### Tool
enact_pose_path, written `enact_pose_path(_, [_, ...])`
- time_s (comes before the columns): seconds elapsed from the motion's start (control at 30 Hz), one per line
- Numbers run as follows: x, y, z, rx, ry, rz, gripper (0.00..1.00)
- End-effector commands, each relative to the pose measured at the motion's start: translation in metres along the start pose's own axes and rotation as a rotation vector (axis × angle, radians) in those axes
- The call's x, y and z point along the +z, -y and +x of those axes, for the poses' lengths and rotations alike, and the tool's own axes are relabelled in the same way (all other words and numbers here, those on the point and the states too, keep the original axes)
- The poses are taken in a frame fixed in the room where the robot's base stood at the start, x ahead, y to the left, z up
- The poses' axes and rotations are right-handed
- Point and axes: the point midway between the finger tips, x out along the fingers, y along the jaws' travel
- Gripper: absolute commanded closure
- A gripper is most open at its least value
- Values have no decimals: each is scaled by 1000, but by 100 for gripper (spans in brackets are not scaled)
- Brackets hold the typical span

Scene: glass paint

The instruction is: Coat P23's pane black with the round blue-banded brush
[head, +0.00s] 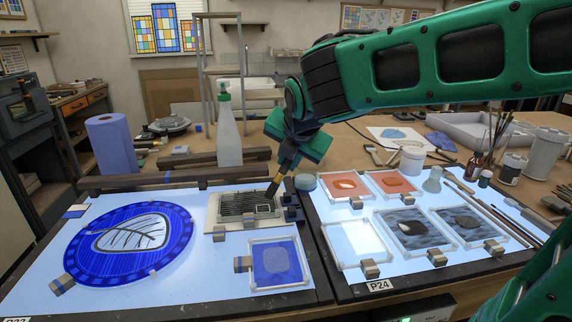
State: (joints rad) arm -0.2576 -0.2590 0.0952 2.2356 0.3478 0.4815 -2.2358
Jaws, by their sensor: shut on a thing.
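My gripper (290,150) is shut on a brush (276,180) that points down and left. Its dark tip is at the upper right of a small pane (240,204) on the left light table; whether it touches the glass I cannot tell. The brush shows a gold-coloured part; I cannot make out a blue band.
A round blue pane with a leaf (130,242) and a blue square pane (275,263) lie nearby on the left light table. A spray bottle (228,135) stands behind. The light table marked P24 (380,285) holds several framed panes. Small clamp blocks sit around the panes.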

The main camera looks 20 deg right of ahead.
Motion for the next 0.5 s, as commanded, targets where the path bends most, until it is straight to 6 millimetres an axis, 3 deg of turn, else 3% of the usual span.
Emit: enact_pose_path(0.5, [-13, -44, 15, 0, -1, -1, 100])
